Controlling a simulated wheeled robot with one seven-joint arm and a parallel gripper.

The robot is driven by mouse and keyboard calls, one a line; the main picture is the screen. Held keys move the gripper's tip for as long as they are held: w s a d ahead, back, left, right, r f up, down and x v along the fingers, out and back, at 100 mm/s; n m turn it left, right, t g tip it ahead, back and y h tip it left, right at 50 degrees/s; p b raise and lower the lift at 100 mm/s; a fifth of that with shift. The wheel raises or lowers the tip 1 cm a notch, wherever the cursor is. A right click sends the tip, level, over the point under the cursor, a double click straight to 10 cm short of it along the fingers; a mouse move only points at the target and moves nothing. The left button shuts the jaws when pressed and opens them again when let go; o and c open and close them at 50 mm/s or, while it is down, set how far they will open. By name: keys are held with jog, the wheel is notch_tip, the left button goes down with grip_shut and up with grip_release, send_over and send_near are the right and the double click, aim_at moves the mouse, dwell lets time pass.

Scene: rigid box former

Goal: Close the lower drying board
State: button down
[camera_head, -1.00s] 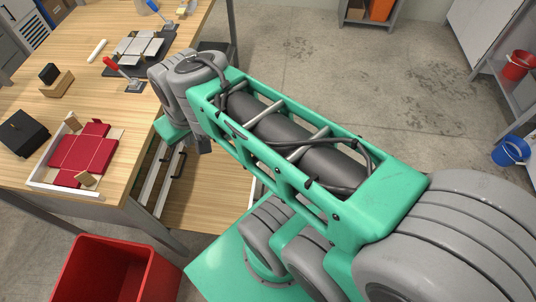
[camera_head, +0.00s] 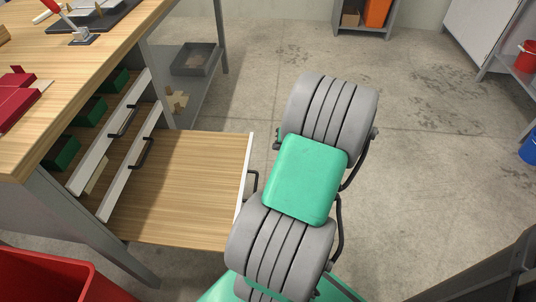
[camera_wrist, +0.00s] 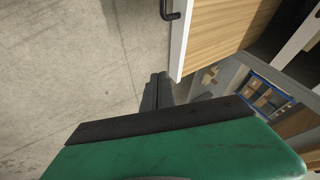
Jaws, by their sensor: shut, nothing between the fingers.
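The lower drying board (camera_head: 190,185) is pulled far out of the bench. It is a wooden panel with a white front strip (camera_head: 246,170) and a black handle (camera_head: 252,184). In the wrist view the board (camera_wrist: 225,32) lies at the top, with its white front (camera_wrist: 181,40) and part of its handle (camera_wrist: 169,12). My gripper (camera_wrist: 157,84) is shut and empty. Its fingertips show close beside the near end of the white front; I cannot tell whether they touch. In the head view my arm hides the gripper.
Other boards with white fronts (camera_head: 112,132) and black handles sit further in under the bench top (camera_head: 75,110). Green bins (camera_head: 62,153) are beside them. A red bin (camera_head: 50,275) stands at the front left. A grey tray (camera_head: 195,60) is on a low shelf.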

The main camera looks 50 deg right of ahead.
jog(key=w+a+f+b, duration=0.2)
jog(key=w+f+b, duration=0.2)
jog(key=w+f, duration=0.2)
jog(key=shift+w+a+f, duration=0.25)
jog(key=shift+w+f, duration=0.15)
jog(key=shift+w, duration=0.7)
jog(key=shift+w, duration=0.15)
